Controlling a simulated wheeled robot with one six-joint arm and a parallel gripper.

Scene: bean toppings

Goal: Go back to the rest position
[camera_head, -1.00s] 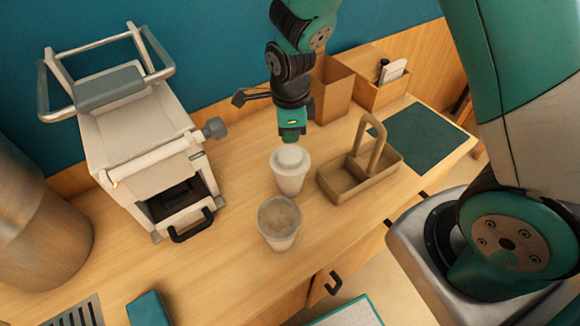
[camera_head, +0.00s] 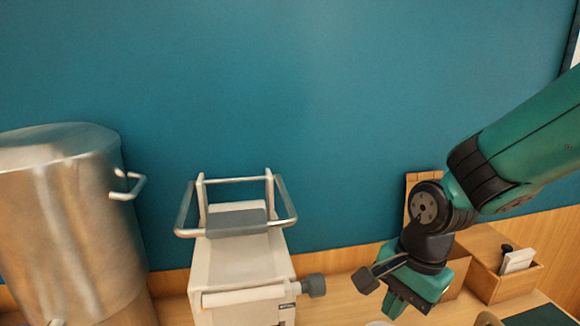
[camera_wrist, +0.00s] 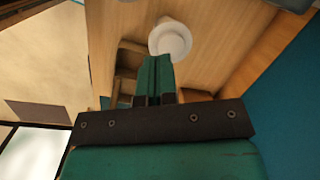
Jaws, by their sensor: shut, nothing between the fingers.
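My gripper (camera_head: 402,303) hangs over the counter at the lower right of the head view, its fingers pointing down. In the wrist view my gripper (camera_wrist: 155,75) has its two teal fingers together, with nothing between them. A white cup with a domed top (camera_wrist: 171,38) stands on the counter just beyond the fingertips in the wrist view, apart from them as far as I can tell. Only a sliver of a pale round top shows at the bottom edge of the head view.
A steel urn (camera_head: 70,220) and a cream machine with a grey handle (camera_head: 240,265) stand at the left and middle. A wooden box (camera_head: 510,275) is at the right. A wooden carrier (camera_wrist: 126,62) is beside the cup. The teal wall (camera_head: 300,90) is clear above.

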